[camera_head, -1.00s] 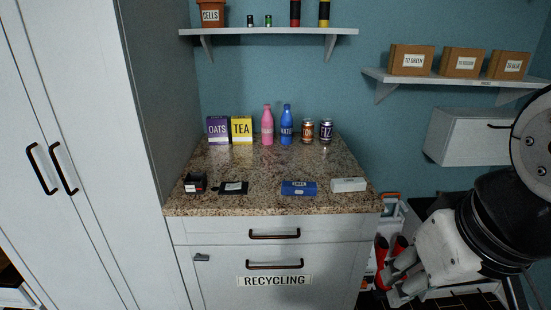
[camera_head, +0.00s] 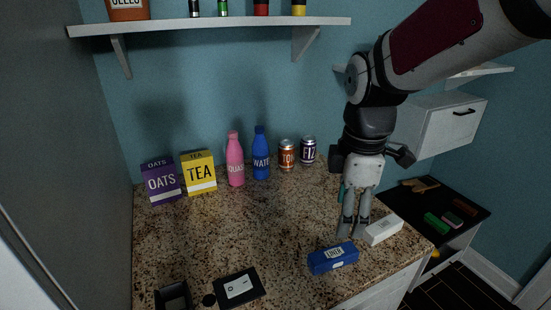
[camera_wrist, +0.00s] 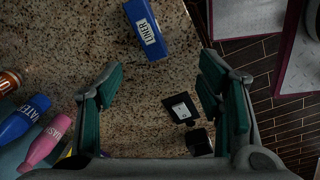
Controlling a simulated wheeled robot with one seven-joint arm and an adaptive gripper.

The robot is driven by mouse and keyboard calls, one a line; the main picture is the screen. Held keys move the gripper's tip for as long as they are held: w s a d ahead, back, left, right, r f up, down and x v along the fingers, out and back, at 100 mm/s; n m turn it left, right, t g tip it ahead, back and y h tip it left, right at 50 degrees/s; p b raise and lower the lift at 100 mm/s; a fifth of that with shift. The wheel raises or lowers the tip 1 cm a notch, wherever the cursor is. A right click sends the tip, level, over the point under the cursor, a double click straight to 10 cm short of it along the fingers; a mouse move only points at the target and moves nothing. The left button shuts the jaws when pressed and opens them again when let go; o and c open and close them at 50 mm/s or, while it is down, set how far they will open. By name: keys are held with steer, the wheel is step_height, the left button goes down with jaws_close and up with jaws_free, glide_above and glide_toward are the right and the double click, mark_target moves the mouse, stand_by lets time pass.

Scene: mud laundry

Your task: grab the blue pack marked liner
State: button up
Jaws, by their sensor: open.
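The blue pack marked LINER (camera_head: 333,258) lies flat on the granite counter near its front edge, in the head view. It also shows in the wrist view (camera_wrist: 140,22), at the top, with its white label readable. My gripper (camera_head: 352,232) points down above the counter, just behind the pack in the head view. In the wrist view its fingers (camera_wrist: 165,95) are spread apart with nothing between them. The pack lies beyond the fingertips, not between them. I cannot tell the exact height of the fingertips above the counter.
A white box (camera_head: 384,230) lies right of the pack, close to my gripper. A black flat item (camera_head: 238,287) and a black open box (camera_head: 174,296) lie at front left. Bottles, cans and the OATS (camera_head: 161,181) and TEA (camera_head: 199,173) boxes stand along the back. The counter's middle is clear.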

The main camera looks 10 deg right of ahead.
steer(key=w+f+n+g, duration=0.1)
steer(key=w+f+n, duration=0.3)
glide_above(332, 254)
steer(key=shift+n, duration=0.3)
steer(key=f, duration=0.5)
steer(key=a+f, duration=0.1)
steer(key=f, duration=0.2)
steer(key=shift+w, duration=0.1)
steer(key=shift+d+f, duration=0.25)
steer(key=shift+f, duration=1.15)
steer(key=shift+d+f, duration=0.2)
steer(key=shift+f, duration=1.15)
steer(key=c, duration=1)
